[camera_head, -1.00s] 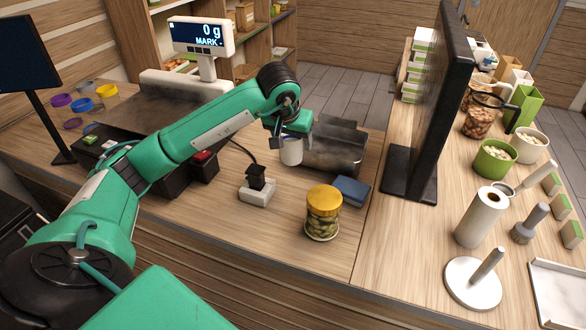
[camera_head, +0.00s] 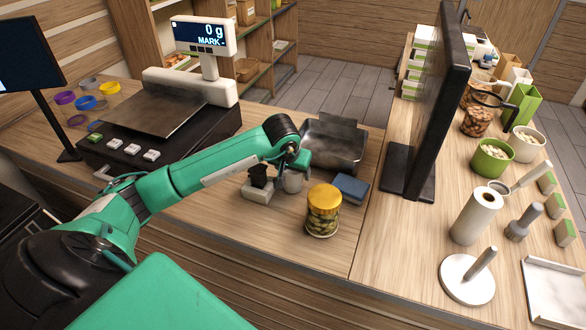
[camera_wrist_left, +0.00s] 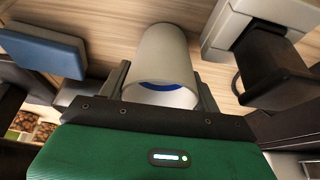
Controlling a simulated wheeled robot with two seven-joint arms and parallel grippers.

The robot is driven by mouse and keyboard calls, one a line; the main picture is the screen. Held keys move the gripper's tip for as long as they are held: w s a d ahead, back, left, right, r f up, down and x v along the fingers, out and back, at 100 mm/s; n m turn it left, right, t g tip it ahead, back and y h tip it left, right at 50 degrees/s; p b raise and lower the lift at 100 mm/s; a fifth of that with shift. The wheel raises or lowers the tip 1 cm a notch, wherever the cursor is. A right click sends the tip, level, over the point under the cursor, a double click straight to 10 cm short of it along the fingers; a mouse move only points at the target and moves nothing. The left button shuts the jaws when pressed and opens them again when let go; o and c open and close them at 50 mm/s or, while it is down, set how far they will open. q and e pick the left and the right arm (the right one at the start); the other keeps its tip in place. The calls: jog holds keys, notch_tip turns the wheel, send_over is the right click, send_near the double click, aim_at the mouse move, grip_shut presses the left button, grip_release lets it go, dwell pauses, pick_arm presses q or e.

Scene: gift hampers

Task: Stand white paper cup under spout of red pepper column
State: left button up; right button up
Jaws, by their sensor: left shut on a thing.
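The white paper cup (camera_head: 292,183) is in my left gripper (camera_head: 298,162), low over the counter beside the black block on a grey base. In the left wrist view the cup (camera_wrist_left: 165,58) sits between the two fingers of the left gripper (camera_wrist_left: 164,84), with a blue ring showing at its near opening. I cannot tell whether the cup touches the counter. I see no red pepper column or spout that I can make out. My right gripper is not in view.
The black block on its grey base (camera_head: 258,190) is just left of the cup. A gold-lidded jar (camera_head: 323,210), a blue box (camera_head: 350,188) and a metal pan (camera_head: 337,146) stand close by on the right. A scale (camera_head: 160,110) is to the left. Bare counter lies in front.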

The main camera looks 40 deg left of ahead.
pick_arm(q)
jog(key=shift+f+b, duration=0.15)
jog(key=shift+b, duration=0.15)
jog(key=o, duration=1)
jog(key=shift+c, duration=0.2)
